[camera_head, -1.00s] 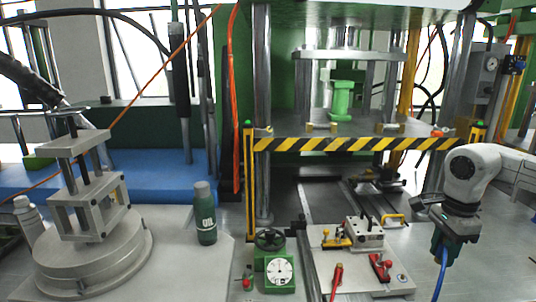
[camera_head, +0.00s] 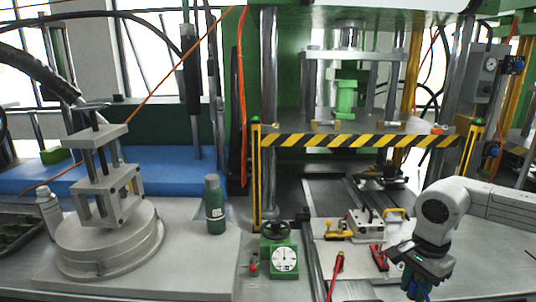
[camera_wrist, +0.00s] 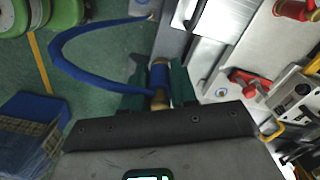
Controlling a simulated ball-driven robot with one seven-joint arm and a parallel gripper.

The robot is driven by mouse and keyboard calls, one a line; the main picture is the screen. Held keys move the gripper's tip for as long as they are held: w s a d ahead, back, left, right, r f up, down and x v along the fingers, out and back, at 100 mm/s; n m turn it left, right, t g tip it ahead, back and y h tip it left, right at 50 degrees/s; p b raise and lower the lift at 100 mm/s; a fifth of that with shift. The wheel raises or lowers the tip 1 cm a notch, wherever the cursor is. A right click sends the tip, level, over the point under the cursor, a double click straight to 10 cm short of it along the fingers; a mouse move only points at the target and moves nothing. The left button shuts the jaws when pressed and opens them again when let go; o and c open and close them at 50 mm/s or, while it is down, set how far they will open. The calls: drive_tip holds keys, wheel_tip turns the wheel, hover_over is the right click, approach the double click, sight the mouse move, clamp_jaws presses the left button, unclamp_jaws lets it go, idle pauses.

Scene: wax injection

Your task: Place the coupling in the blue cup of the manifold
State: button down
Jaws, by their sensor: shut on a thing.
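My gripper (camera_head: 418,284) is low at the right in the head view, over the bench's front right. In the wrist view its two green fingers (camera_wrist: 156,84) are shut on the coupling (camera_wrist: 159,76), a short piece with a blue body and a brass end. A blue hose (camera_wrist: 70,66) loops from near the brass end out to the left and back up. In the head view the coupling is too small and hidden to make out. I cannot identify the manifold or its blue cup in either current view.
A fixture plate with a metal block (camera_head: 366,223) and red clamp (camera_head: 378,257) lies left of my gripper. A green dial gauge (camera_head: 284,260), green oil bottle (camera_head: 215,206) and grey round-based stand (camera_head: 110,240) are further left. The press has a striped bar (camera_head: 360,141).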

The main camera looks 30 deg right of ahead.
drive_tip(key=w+a+f+n, duration=0.3)
drive_tip(key=a+f+n, duration=0.6)
drive_tip(key=a, duration=0.6)
drive_tip(key=w+a+f+n, duration=0.4)
drive_tip(key=a+f+n, duration=0.6)
drive_tip(key=a+f, duration=0.4)
drive_tip(key=shift+w+a+f, duration=0.3)
drive_tip(key=shift+a, duration=0.9)
wheel_tip(320, 180, down, 6)
drive_tip(key=b, duration=0.5)
drive_tip(key=shift+r+b, duration=0.25)
drive_tip(key=shift+b, duration=0.05)
